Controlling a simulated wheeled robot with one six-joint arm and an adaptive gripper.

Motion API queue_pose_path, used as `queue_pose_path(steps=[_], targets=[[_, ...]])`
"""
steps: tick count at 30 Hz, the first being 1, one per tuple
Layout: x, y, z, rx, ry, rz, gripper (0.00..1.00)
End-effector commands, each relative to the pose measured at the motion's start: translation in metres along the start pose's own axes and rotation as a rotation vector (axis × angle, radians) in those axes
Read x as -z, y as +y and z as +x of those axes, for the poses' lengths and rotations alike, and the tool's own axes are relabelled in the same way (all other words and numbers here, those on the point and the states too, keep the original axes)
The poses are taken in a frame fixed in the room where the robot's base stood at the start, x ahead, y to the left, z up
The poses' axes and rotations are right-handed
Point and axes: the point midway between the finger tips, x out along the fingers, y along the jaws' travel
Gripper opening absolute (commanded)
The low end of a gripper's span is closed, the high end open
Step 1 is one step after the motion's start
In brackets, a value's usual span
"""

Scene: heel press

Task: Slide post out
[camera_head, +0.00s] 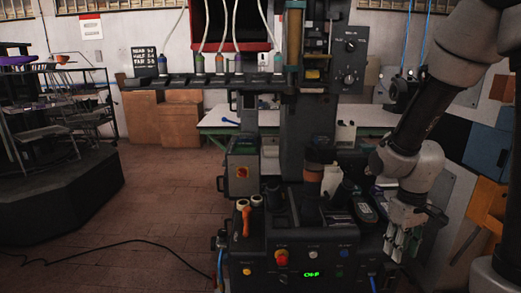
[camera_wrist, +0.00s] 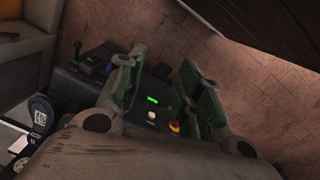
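The dark heel press (camera_head: 318,243) stands in the middle of the head view, with a lit green display on its front. My gripper (camera_head: 397,243) hangs at the press's right side, fingers pointing down. The wrist view shows my gripper (camera_wrist: 167,88) open, its two greenish fingers wide apart with nothing held between them. Beyond them is the press's control panel (camera_wrist: 152,116). No post shows clearly between the fingers.
A red-knobbed box (camera_head: 242,173) sits at the press's left. An orange-handled tool (camera_head: 246,221) stands on its left side. Blue hoses hang by the front. A dark platform with racks (camera_head: 55,200) stands far left. Brick floor (camera_head: 160,215) between is mostly clear, with a black cable across it.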

Motion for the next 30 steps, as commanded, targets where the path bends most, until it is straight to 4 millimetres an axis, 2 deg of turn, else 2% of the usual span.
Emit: queue_pose_path(steps=[1, 3, 9, 15, 21, 30], targets=[[-0.014, -0.001, -0.024, 0.002, -0.002, 0.056, 0.35], [-0.036, -0.005, -0.052, 0.010, -0.014, 0.133, 0.35], [-0.085, -0.016, -0.122, 0.025, 0.060, 0.255, 0.35], [-0.102, -0.018, -0.172, 0.007, 0.284, 0.275, 0.35], [-0.110, -0.017, -0.196, -0.011, 0.403, 0.284, 0.35], [-0.111, -0.017, -0.198, -0.014, 0.414, 0.286, 0.35]])
